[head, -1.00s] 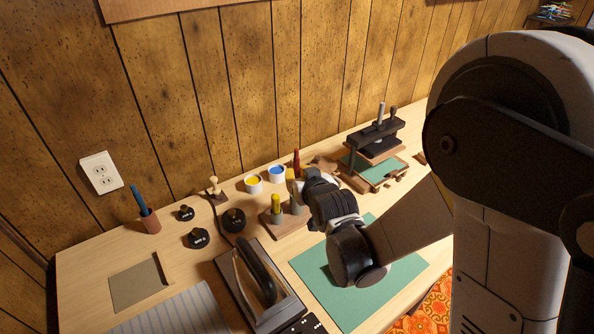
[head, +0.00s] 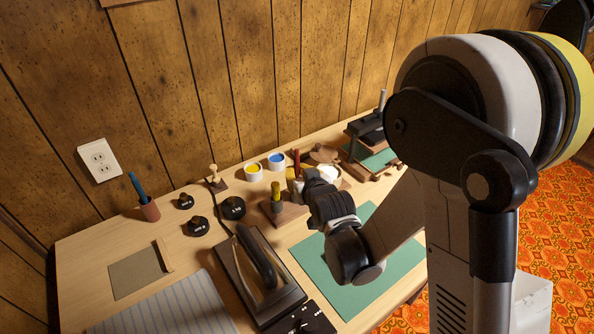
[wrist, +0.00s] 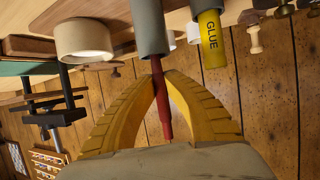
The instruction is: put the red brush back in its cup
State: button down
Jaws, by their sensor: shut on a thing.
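The red brush (wrist: 164,105) is between the two yellow fingers of my gripper (wrist: 155,78) in the wrist view, and the fingers are shut on it. In the head view the red brush (head: 297,157) rises beside my gripper (head: 292,177), over the back of the table. A terracotta cup (head: 150,210) at the left holds a blue brush (head: 138,185). No red brush is in that cup.
A yellow glue stick (head: 276,192) stands in a wooden block close to my gripper. Paint pots with yellow (head: 253,172) and blue (head: 277,162) paint and a stamp (head: 214,176) stand along the back. A green mat (head: 385,270) is mostly bare.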

jog(key=c, duration=1.5)
grip_release()
jog(key=v, duration=1.2)
jog(key=shift+a, duration=0.1)
jog(key=s+d+r+m+g+h, duration=0.1)
jog(key=s+d+g, duration=0.1)
jog(key=s+d, duration=0.3)
jog(key=s+d+r+m+g+h, duration=0.1)
jog(key=s+d+r+g, duration=0.1)
jog(key=s+d, duration=0.3)
jog(key=s+d+r+m+g+h, duration=0.1)
jog(key=s+d+r+h, duration=0.1)
jog(key=s+d, duration=0.3)
jog(key=shift+s+r+g, duration=0.1)
jog(key=shift+s+g, duration=0.3)
jog(key=shift+s, duration=0.4)
